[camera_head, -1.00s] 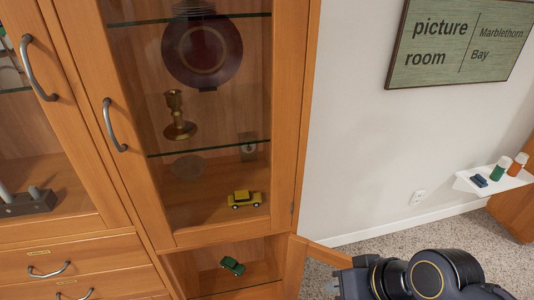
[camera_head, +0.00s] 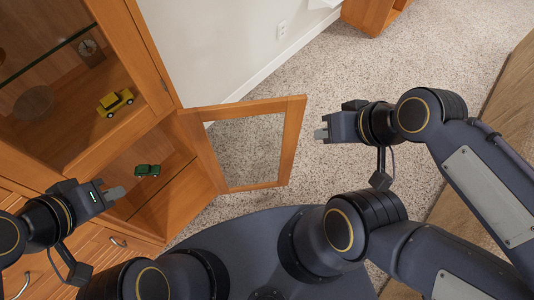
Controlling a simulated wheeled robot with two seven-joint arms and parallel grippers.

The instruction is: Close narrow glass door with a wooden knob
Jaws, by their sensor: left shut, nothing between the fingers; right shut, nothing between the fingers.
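The narrow glass door (camera_head: 295,135) has a wooden frame and a clear pane, and stands open at the lower right of the cabinet, hinged on its left side. I cannot make out its knob. The lower compartment (camera_head: 158,197) behind it is exposed, with a green toy car (camera_head: 147,170) inside. My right gripper (camera_head: 320,134) is shut and empty, just right of the door's free edge, apart from it in the picture. My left gripper (camera_head: 115,193) is shut and empty, in front of the cabinet's lower part, left of the compartment.
A yellow toy car (camera_head: 115,102) sits on the shelf behind the upper glass door. Wooden drawers (camera_head: 112,245) lie below left. Carpeted floor (camera_head: 250,85) is clear beyond the door. A wooden piece (camera_head: 374,12) stands at the top.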

